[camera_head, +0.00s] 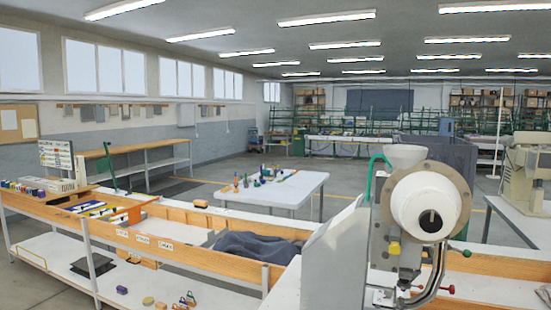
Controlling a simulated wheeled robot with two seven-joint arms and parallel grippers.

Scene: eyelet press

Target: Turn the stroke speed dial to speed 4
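The eyelet press (335,255) stands close in front at the right of the head view, with a grey body. On it is a large round white drum (412,205) with a beige ring (458,178) behind it. A black knob (430,221) with a small light mark near its top sits on the drum's face. It may be the stroke speed dial, but I cannot read any speed numbers around it. Neither of my grippers is in view, and nothing touches the knob.
A yellow part (394,248), a curved metal arm (432,285) and a red-tipped lever (449,289) sit below the drum. A wooden-edged bench (150,245) with a dark cloth (252,247) runs along the left. A white table (275,193) stands behind.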

